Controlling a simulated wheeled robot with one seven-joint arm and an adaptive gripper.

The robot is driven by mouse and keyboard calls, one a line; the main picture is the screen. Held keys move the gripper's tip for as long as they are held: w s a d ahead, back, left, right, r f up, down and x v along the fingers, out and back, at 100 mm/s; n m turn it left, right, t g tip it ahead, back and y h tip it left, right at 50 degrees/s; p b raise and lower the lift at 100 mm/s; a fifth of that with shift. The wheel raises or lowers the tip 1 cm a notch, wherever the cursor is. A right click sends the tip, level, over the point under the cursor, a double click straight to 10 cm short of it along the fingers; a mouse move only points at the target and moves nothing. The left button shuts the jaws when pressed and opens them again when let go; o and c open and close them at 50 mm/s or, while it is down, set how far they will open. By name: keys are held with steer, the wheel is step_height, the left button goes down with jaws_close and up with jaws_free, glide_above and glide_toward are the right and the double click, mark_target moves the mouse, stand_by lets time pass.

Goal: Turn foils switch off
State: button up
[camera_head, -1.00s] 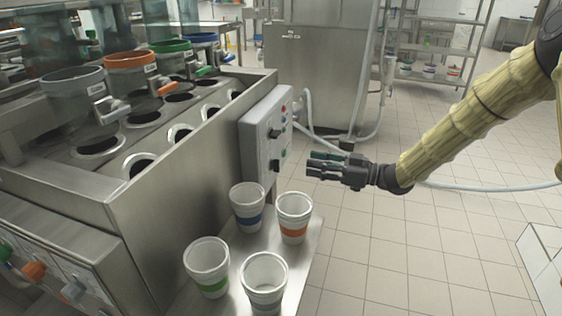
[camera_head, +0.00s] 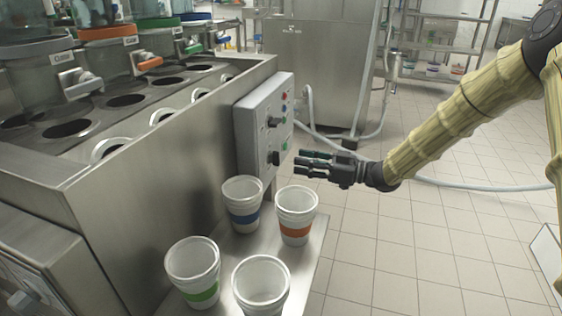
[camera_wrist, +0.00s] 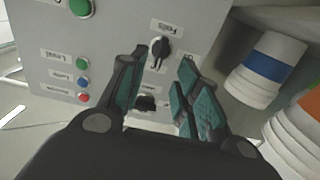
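The grey control box (camera_head: 263,125) is fixed to the right end of the steel machine. In the wrist view, a black rotary knob (camera_wrist: 160,50) sits under a label reading "Foils". It appears in the head view as the lower knob (camera_head: 275,158). A second black knob (camera_wrist: 145,103) is partly hidden between my fingers. I cannot tell clearly which way the Foils knob points. My gripper (camera_head: 304,164) is open and empty, a short way in front of the box. In the wrist view its fingers (camera_wrist: 160,85) stand apart, with the Foils knob just beyond the gap.
Several white cups stand on a steel shelf below the box; the blue-banded (camera_head: 242,200) and orange-banded (camera_head: 296,214) ones are nearest my gripper. Green, blue and red buttons (camera_wrist: 83,80) line the panel. The tiled floor (camera_head: 400,240) at right is clear.

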mark_target(276, 159)
steer(key=b+x, duration=0.1)
steer(key=x, duration=0.6)
steer(key=shift+a+b, duration=0.15)
steer(key=shift+b, duration=0.2)
steer(key=shift+c, duration=0.2)
jaws_close()
